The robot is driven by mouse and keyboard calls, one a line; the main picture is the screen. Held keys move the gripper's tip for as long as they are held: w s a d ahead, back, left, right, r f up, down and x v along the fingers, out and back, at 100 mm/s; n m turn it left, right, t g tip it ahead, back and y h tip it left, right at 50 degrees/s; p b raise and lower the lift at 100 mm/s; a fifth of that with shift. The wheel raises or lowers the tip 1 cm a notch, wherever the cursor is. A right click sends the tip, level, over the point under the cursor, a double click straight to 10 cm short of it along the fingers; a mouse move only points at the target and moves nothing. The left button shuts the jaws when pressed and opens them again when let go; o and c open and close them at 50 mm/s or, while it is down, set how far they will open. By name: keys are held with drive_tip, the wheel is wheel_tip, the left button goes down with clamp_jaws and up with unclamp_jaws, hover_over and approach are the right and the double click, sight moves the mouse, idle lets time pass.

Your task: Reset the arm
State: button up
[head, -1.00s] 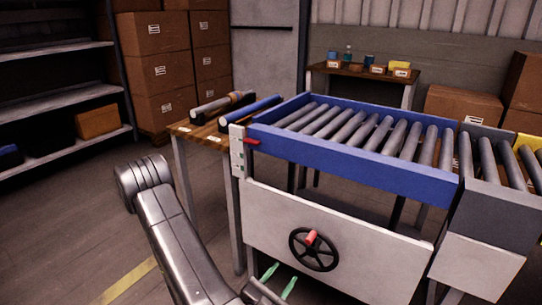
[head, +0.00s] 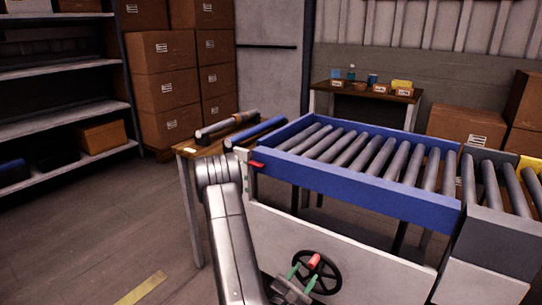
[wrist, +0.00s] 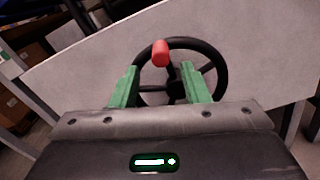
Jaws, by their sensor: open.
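My gripper (head: 303,275) is open, with its two green fingers spread apart and nothing between them. In the head view it is low in the picture, in front of the black handwheel (head: 328,282) on the white front panel of the conveyor. The wheel has a red knob (head: 314,261) near its top. In the wrist view the gripper (wrist: 160,88) points at the wheel (wrist: 222,70), and the red knob (wrist: 160,53) shows above and between the fingertips. I cannot tell how far the fingertips are from the wheel.
The blue-framed roller conveyor (head: 370,190) fills the right side. A wooden table (head: 190,149) with spare rollers stands at its left end, close behind my arm. Shelves (head: 70,128) and stacked boxes (head: 165,90) are at the back left. Open floor (head: 120,230) lies at the left.

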sight(310, 267)
drive_tip(key=shift+p+x, duration=0.45)
drive_tip(key=shift+x, duration=1.35)
drive_tip(key=shift+s, duration=0.1)
